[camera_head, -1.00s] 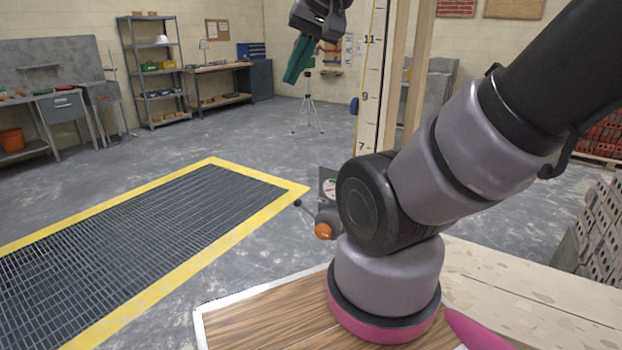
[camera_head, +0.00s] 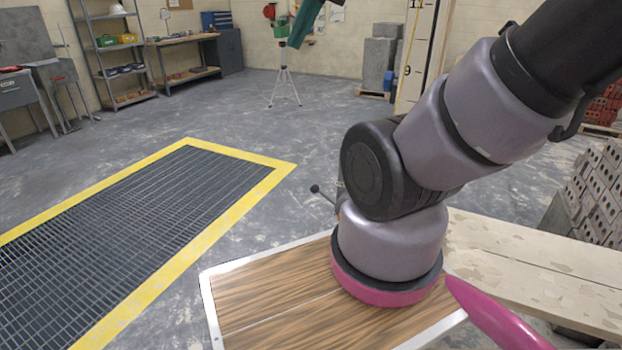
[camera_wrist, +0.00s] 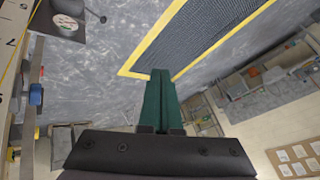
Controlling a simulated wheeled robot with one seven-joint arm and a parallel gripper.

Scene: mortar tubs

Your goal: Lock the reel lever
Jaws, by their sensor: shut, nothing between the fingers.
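The reel lever, a thin rod with a dark ball knob (camera_head: 315,188), sticks out to the left from behind my arm in the head view. In the wrist view, the lever's ball knob (camera_wrist: 102,19) shows at the upper left, beside a dark plate with a round white dial (camera_wrist: 66,27). The rest of the reel is hidden behind my arm in the head view. My gripper's green fingers (camera_head: 304,22) hang at the top edge of the head view. In the wrist view, my gripper (camera_wrist: 160,75) is shut and empty, apart from the lever and well to its right.
A tall measuring staff (camera_head: 425,45) stands behind my arm. A yellow-edged floor grate (camera_head: 130,240) lies at the left. A pale plank bench (camera_head: 530,270) and stacked bricks (camera_head: 595,190) are at the right. A tripod (camera_head: 284,85) stands behind. Grey floor between is open.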

